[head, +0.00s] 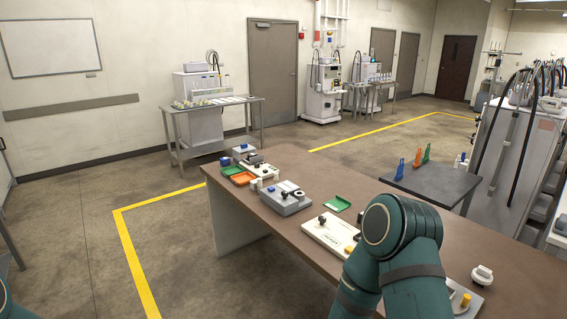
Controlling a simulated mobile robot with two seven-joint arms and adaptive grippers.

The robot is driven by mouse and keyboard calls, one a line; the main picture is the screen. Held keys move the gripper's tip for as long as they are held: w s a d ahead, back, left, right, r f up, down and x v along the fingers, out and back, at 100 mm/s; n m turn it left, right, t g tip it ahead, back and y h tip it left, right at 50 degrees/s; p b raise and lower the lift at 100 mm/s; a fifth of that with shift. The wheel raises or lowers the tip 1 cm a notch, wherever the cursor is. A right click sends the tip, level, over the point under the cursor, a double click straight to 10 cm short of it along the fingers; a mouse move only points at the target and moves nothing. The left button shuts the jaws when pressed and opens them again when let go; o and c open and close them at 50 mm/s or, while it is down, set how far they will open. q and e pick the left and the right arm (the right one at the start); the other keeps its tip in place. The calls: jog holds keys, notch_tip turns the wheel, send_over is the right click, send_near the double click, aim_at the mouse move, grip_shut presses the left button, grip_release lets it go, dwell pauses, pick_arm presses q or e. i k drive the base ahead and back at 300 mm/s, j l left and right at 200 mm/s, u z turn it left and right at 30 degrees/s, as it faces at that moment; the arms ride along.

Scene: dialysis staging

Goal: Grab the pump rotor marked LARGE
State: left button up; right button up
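No marking LARGE can be read in the head view, so I cannot tell which item is the pump rotor with that mark. A white knob-like part (482,275) sits on the right of the brown table, near a grey plate with an orange-yellow cylinder (465,301). A white plate with a black knob (327,232) lies mid-table, partly behind my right arm. My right arm's teal elbow covers part of the table's front.
The brown table (290,165) also bears a grey device (286,199), a green tray (337,204), an orange tray (243,178) and small parts at its far left end. A dark side table (437,185) with upright coloured pieces stands behind. Open floor lies left.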

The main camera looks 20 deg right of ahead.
aim_at(481, 275)
jog(key=i+z, duration=0.2)
jog(key=z, duration=0.25)
jog(key=i+j+z, duration=0.1)
jog(key=z, duration=0.35)
jog(key=i+j+z, duration=0.15)
jog(key=z, duration=0.3)
jog(key=i+j+z, duration=0.15)
jog(key=z, duration=0.3)
jog(key=i+j+z, duration=0.1)
jog(key=j+z, duration=0.45)
jog(key=z, duration=0.3)
